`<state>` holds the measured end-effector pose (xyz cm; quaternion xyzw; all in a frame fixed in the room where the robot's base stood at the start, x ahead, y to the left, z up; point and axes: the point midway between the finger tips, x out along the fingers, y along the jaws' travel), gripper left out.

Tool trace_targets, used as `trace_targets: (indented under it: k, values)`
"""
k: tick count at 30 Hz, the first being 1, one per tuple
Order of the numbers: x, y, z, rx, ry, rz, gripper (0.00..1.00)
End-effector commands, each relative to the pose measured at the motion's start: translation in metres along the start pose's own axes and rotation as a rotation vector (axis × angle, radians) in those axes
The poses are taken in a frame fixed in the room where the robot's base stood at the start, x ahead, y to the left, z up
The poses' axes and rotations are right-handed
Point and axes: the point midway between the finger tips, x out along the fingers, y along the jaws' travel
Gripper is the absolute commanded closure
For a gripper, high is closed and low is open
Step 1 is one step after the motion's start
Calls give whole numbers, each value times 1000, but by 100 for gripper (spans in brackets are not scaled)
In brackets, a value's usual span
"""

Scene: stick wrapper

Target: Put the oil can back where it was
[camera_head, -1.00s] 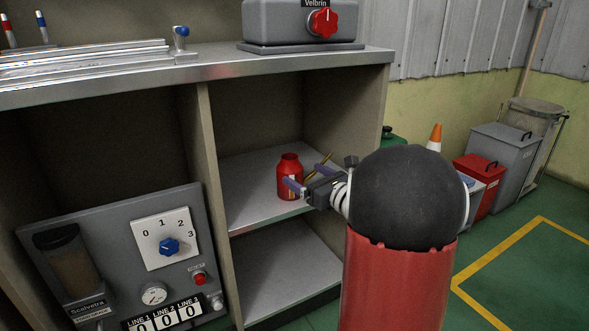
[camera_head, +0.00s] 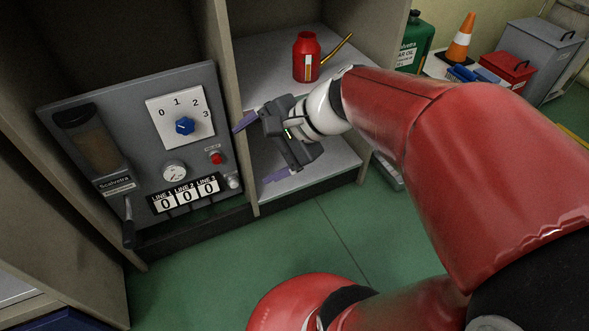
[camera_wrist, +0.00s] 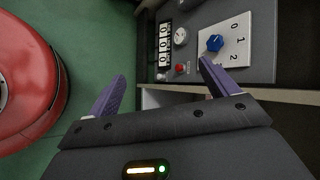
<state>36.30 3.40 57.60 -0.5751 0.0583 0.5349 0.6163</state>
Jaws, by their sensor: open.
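The red oil can (camera_head: 306,58) with a yellow spout stands upright on the upper shelf (camera_head: 262,68) of the open cabinet in the head view. My gripper (camera_head: 256,150) is below and to the left of it, in front of the lower shelf. Its two purple fingers are wide apart with nothing between them. In the wrist view the fingers of my gripper (camera_wrist: 160,88) are also spread and empty. The oil can does not show in the wrist view.
A grey control panel (camera_head: 95,190) with a blue dial (camera_head: 185,125) stands left of the shelves. A green container (camera_head: 412,42), an orange cone (camera_head: 460,38) and a red bin (camera_head: 508,68) are at the right. Green floor (camera_head: 230,255) is clear in front.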

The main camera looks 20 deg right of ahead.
Motion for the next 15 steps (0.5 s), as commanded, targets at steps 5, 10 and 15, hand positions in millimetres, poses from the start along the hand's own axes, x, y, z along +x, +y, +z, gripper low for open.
trace_targets:
  k: [5, 10, 15]
  values:
    - [-17, 54, 27, -637, 162, 306, 14]
    - [-40, 73, 24, -1051, 294, 496, 14]
    - [-51, 76, 20, -1208, 352, 573, 14]
